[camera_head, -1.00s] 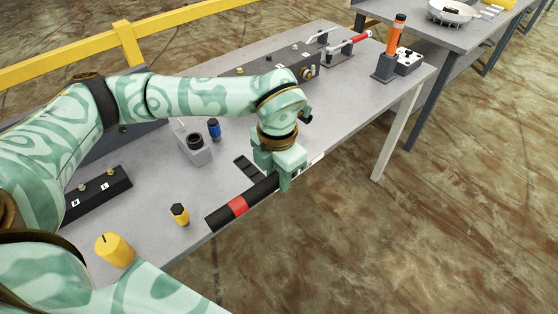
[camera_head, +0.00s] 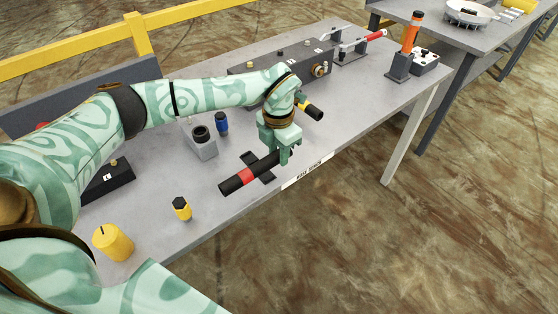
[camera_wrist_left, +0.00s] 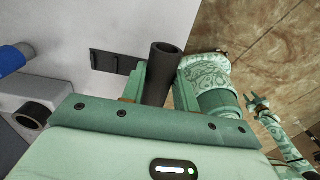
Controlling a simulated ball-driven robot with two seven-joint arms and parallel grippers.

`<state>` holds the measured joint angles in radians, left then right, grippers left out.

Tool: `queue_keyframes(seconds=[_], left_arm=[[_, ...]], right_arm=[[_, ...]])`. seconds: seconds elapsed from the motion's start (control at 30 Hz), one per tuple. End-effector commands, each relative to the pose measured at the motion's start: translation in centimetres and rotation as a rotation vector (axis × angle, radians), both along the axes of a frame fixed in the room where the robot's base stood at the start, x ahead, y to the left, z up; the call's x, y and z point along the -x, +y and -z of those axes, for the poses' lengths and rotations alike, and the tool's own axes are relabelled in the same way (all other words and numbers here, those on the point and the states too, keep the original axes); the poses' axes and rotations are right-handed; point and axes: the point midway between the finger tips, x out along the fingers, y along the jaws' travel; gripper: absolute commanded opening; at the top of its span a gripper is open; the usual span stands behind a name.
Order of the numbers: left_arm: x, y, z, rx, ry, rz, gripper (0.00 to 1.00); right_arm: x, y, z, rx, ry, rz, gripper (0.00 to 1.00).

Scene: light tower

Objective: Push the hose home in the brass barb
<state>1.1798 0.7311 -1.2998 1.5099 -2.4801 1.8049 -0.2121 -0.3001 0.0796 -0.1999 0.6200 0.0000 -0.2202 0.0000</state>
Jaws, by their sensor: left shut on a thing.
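My left gripper (camera_head: 285,157) is shut on a black hose (camera_head: 233,186) with a red band, near the front edge of the table. The hose points to the lower left in the head view, and its far part is hidden by the gripper. In the left wrist view, the open dark hose end (camera_wrist_left: 165,48) stands up between the fingers. The brass barb (camera_head: 319,70) sits on a long dark grey block at the back of the table, apart from the gripper. My right gripper (camera_wrist_left: 257,104) shows small in the left wrist view, empty, with its fingers apart.
A flat black rest (camera_head: 262,178) lies under the hose. A yellow knob (camera_head: 113,243) is at front left.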

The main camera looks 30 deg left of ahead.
Motion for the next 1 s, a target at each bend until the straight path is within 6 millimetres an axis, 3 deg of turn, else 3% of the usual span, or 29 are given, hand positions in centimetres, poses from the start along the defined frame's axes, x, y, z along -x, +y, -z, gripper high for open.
queue_keyframes(seconds=[0.17,0.4,0.77,0.8,0.83,1.0], left_arm=[[-0.8,0.5,1.1,0.002,-0.001,0.0,0.06],[-1.3,0.9,4.4,0.002,0.001,0.0,0.06],[-1.3,0.9,4.8,0.001,-0.002,0.001,0.06],[-1.3,0.9,4.7,0.001,-0.002,0.001,0.41],[-1.3,0.9,4.7,0.001,-0.002,0.001,0.49],[-1.3,0.9,4.7,0.001,-0.002,0.001,0.52]], right_arm=[[0.1,0.0,0.5,0.0,0.003,0.0,0.36],[0.3,0.0,1.0,0.0,0.007,0.0,0.36],[0.3,0.0,1.0,0.0,0.007,0.0,0.36],[0.3,0.0,1.0,0.0,0.007,0.0,0.36],[0.3,0.0,1.0,0.0,0.007,0.0,0.36],[0.3,0.0,1.0,0.0,0.006,0.0,0.36]])
